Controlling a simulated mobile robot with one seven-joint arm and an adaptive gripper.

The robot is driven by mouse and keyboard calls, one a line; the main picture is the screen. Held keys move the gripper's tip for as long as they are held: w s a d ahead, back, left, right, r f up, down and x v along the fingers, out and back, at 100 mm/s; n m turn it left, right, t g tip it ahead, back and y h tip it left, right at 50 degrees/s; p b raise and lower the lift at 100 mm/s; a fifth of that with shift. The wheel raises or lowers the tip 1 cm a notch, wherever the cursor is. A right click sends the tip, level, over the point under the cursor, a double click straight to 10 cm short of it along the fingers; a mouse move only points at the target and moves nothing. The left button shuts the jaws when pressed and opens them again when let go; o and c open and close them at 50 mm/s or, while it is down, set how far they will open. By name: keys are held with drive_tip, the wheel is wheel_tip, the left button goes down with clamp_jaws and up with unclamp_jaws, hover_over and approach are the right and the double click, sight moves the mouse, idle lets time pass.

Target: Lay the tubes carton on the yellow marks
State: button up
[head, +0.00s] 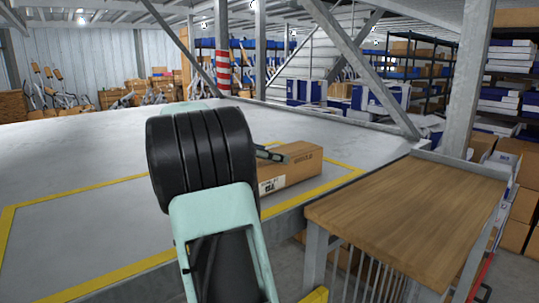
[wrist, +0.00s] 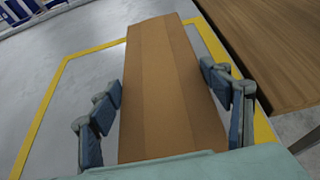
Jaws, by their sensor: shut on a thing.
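The tubes carton (head: 292,168) is a long brown box with a printed label on its side. In the wrist view the carton (wrist: 165,85) runs lengthwise between the two fingers of my gripper (wrist: 168,105), which is shut on it. In the head view my gripper (head: 270,154) is mostly hidden behind my own arm, with one finger showing at the carton's top. The yellow marks (head: 110,277) form a large outline on the grey surface. The carton appears over the right end of this outline, and its far end overlaps a line in the wrist view (wrist: 40,118). I cannot tell whether it touches the surface.
A wooden-topped bench (head: 410,205) stands close to the right of the grey surface (head: 60,145). A grey post with a diagonal brace (head: 365,70) rises behind. Shelves with cartons stand at the back right. The left of the outline is clear.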

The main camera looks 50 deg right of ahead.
drive_tip(key=o, duration=2.1)
drive_tip(key=shift+a, duration=0.1)
drive_tip(key=b+v, duration=0.1)
drive_tip(key=v, duration=1.1)
drive_tip(key=shift+r, duration=0.1)
drive_tip(key=shift+w, duration=0.1)
